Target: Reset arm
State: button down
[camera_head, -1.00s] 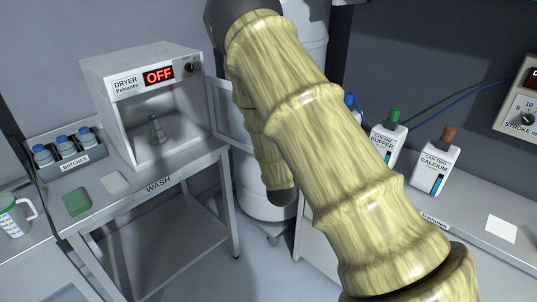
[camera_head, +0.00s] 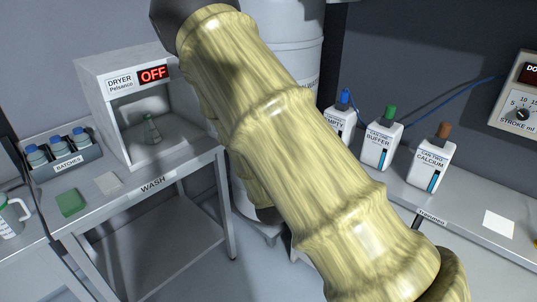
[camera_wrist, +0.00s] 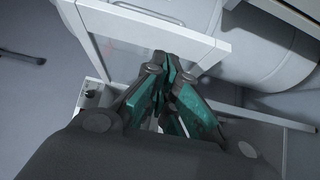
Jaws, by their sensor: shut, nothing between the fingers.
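My gripper (camera_wrist: 165,88) shows in the wrist view with its teal-padded fingers together and nothing between them. It is in front of the dryer's open glass door (camera_wrist: 125,45), and I cannot tell how far apart they are. In the head view my arm crosses the middle of the picture, and the gripper itself is hidden. The dryer (camera_head: 125,80) stands on the wash table at the left with its display reading OFF. A small flask (camera_head: 151,131) stands inside it.
A batches rack (camera_head: 68,165) with several blue-capped bottles, a green sponge (camera_head: 71,202) and a white pad (camera_head: 108,183) are on the wash table (camera_head: 160,190). Empty (camera_head: 340,122), buffer (camera_head: 381,148) and calcium (camera_head: 430,165) bottles stand at the right. A large white vessel (camera_head: 290,40) is behind my arm.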

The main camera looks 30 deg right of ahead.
jog(key=shift+b+v, duration=0.75)
jog(key=shift+v, duration=2.1)
jog(key=s+a+f+m+g+y, duration=0.1)
jog(key=s+f+m+g+y, duration=0.2)
jog(key=s+f, duration=0.65)
jog(key=s+a+f+m+g+y, duration=0.1)
jog(key=s+a+f+m+g, duration=0.25)
jog(key=f, duration=1.15)
jog(key=s+a+f+m+g+y, duration=0.2)
jog(key=s+f+g, duration=0.3)
jog(key=s, duration=0.7)
jog(key=s+a+f+m+g+y, duration=0.1)
jog(key=s+a+f+m+g, duration=0.3)
jog(key=s+f, duration=0.5)
jog(key=s+m+g, duration=0.1)
jog(key=s, duration=0.3)
jog(key=shift+s+f+y, duration=0.2)
jog(key=shift+s+y, duration=0.05)
jog(key=shift+y, duration=0.15)
